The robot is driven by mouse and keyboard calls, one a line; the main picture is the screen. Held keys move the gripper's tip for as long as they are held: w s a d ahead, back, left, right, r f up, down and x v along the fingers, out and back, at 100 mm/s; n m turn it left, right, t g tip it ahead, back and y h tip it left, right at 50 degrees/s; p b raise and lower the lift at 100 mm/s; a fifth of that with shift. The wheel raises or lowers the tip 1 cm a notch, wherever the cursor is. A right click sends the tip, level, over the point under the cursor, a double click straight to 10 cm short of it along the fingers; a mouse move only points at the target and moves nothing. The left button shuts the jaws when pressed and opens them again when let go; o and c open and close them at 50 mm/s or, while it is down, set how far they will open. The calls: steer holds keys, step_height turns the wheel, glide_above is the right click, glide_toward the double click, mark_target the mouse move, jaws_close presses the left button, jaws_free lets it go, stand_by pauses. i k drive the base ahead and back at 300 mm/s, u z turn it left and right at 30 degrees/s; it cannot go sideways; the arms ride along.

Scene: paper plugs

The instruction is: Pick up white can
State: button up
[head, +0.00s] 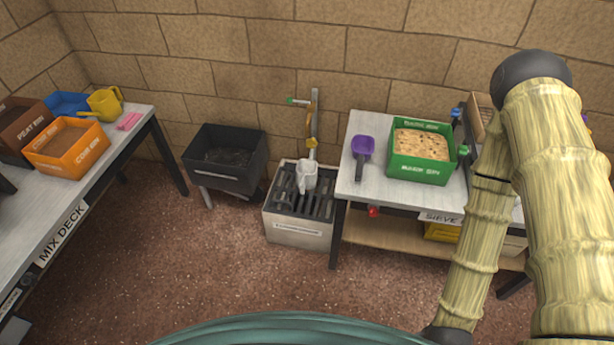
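The white can (306,177) stands upright on the dark slatted top of a pale drain box (297,228), below a wall tap, between a dark bin and the right-hand table. It looks like a small jug, but its spout and handle are too small to make out clearly. My bamboo-like arm fills the right side of the head view, well to the right of the can. My gripper is not in view.
A tap pipe (315,120) rises behind the can. A dark bin (225,158) stands left of it. The table (352,190) at right bears a purple scoop (363,147) and green bin (421,170). Floor in front is clear.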

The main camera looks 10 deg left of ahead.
mark_target(306, 171)
steer(key=k, duration=0.65)
steer(key=u, duration=0.6)
steer(key=i, duration=0.75)
steer(key=u, duration=0.6)
steer(key=i, duration=0.85)
steer(key=z, duration=0.15)
